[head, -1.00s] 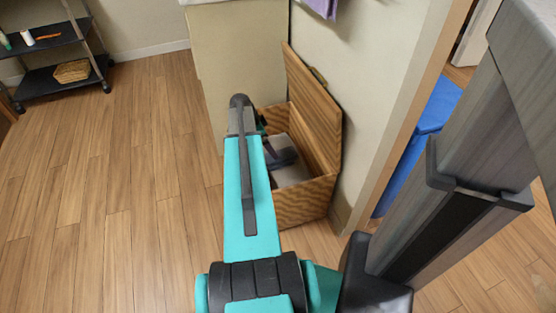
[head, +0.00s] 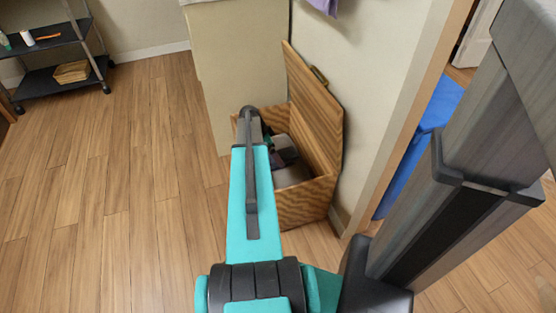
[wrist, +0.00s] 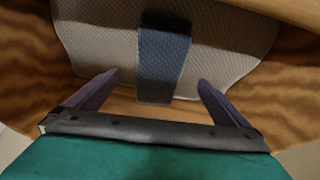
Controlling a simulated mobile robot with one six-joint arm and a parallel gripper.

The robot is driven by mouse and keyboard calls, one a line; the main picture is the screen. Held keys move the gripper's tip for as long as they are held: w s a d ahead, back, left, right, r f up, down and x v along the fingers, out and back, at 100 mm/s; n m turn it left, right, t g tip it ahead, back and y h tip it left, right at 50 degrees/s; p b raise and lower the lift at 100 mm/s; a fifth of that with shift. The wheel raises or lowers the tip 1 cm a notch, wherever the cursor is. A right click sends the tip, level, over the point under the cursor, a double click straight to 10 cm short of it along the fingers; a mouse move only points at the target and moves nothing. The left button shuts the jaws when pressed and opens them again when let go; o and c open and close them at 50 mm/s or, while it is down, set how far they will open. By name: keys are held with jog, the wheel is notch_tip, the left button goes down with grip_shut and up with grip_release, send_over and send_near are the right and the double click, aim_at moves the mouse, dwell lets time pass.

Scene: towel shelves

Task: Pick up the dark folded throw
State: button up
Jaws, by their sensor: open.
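The dark folded throw (wrist: 163,62) shows in the wrist view as a narrow dark blue strip. It lies on a pale, textured folded cloth or cushion (wrist: 100,45) inside an open wooden chest (head: 305,205). My gripper (wrist: 158,82) is open and empty, its two fingers apart on either side of the throw's near end. I cannot tell how far above the throw the fingertips are. In the head view my arm covers part of the chest, and the gripper and the chest's contents are hard to tell apart.
The chest's raised lid (head: 318,110) leans near the wall on the right. A pale cabinet (head: 225,70) stands behind the chest. A blue bin (head: 430,115) is beyond the doorway at right. A dark shelf cart (head: 50,80) stands far left. The floor at left is clear.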

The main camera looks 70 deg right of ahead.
jog(key=shift+b+x, duration=0.95)
jog(key=shift+x, duration=1.6)
jog(key=shift+w, duration=0.1)
jog(key=c, duration=1.4)
